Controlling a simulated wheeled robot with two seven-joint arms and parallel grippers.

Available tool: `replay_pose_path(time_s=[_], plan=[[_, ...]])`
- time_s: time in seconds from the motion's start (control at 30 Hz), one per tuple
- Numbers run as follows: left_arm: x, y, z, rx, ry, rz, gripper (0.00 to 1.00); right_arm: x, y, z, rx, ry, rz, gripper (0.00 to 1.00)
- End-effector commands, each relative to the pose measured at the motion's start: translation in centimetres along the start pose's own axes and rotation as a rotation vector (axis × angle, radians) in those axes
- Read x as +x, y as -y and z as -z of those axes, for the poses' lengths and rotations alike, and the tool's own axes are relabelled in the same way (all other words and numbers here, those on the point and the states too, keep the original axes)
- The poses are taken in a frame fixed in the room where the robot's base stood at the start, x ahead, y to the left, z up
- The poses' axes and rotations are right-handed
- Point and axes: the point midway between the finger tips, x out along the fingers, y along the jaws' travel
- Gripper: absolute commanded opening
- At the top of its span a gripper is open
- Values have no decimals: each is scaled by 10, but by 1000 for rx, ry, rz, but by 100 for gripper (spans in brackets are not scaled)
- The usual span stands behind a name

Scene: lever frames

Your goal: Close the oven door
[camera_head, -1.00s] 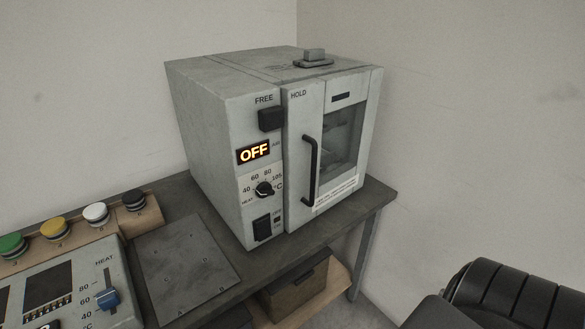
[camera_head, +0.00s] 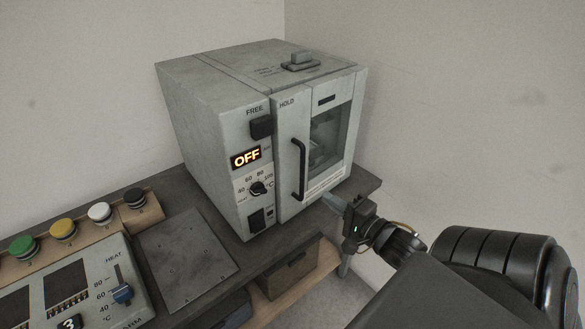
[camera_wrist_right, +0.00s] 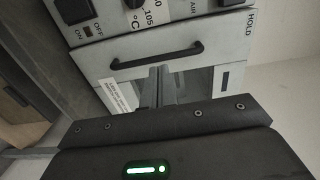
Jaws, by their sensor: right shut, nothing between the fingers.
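The grey oven (camera_head: 205,110) stands on the bench. Its door (camera_head: 287,160) carries a black vertical handle (camera_head: 300,168) and a glass window (camera_head: 331,130). The door is nearly flush with the front; I cannot tell if a small gap stays. My right gripper (camera_head: 333,203) is shut and empty, in front of the door's lower right part, right of and below the handle. In the right wrist view, its closed fingers (camera_wrist_right: 160,76) point at the door, with their tips close to the handle (camera_wrist_right: 157,55). Contact cannot be told. My left gripper is out of view.
A control panel with a heat slider (camera_head: 122,292) and several coloured buttons (camera_head: 63,229) lie at the left. A flat metal plate (camera_head: 187,262) lies before the oven. A box (camera_head: 295,272) sits on the shelf below. A wall stands behind.

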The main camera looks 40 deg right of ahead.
Motion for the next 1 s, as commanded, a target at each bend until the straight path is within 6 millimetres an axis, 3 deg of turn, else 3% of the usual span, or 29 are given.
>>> replay_pose_path(time_s=[0.2,0.37,0.8,1.0], plan=[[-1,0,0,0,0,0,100,0,9,-3,13,7,13,0],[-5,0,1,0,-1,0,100,14,10,-3,14,8,15,0],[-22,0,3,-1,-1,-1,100,102,12,-4,14,7,14,0],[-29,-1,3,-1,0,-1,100,128,11,-4,13,6,13,0]])
